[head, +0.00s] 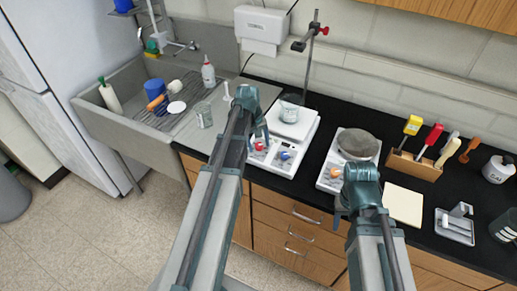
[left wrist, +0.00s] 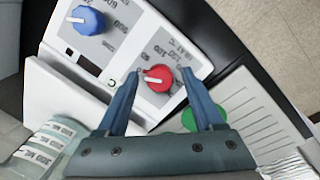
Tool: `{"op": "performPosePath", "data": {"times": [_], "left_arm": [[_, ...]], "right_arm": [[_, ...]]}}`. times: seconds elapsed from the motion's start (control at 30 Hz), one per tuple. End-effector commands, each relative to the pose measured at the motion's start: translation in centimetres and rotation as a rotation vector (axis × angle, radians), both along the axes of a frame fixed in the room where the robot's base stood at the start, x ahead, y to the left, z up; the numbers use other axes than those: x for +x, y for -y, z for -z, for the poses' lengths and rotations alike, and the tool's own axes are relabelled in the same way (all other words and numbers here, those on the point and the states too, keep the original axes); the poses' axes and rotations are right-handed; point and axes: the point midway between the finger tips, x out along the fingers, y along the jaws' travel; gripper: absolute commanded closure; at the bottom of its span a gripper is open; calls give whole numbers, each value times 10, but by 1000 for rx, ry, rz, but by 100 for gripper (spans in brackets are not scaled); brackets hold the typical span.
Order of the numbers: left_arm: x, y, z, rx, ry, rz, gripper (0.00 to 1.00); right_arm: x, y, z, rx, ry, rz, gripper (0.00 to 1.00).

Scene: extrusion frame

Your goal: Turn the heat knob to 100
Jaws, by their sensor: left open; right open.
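The red knob (head: 259,146) is on the front panel of the left white hot plate (head: 306,135), beside a blue knob (head: 284,155). In the left wrist view, the red knob (left wrist: 158,78) lies between the fingertips of my open left gripper (left wrist: 160,80), with a gap on each side. Its white pointer is toward the left of that view. My left gripper (head: 262,133) is just over the panel in the head view. My right gripper (head: 341,206) is open and empty near the counter's front edge.
A glass beaker (head: 290,108) stands on the left hot plate's top. A second hot plate (head: 327,181) with a grey round top stands to the right. A stand (head: 310,50) rises behind. A tool rack (head: 414,166) and a pale pad (head: 402,205) lie further right.

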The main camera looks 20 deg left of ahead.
Motion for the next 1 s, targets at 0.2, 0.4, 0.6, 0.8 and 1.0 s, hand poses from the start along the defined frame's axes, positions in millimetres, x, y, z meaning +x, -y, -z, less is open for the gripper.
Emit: {"op": "performPosePath", "data": {"times": [0.2,0.4,0.6,0.8,1.0], "left_arm": [[0,0,0,0,0,0,31],[0,0,0,0,0,0,58],[0,0,1,0,0,0,94],[0,0,1,0,0,1,100],[0,0,1,8,0,37,100]], "right_arm": [[0,0,1,0,0,0,50],[0,0,1,0,0,0,50],[0,0,1,0,0,0,50],[0,0,1,0,0,0,50],[0,0,0,0,0,0,50]]}}
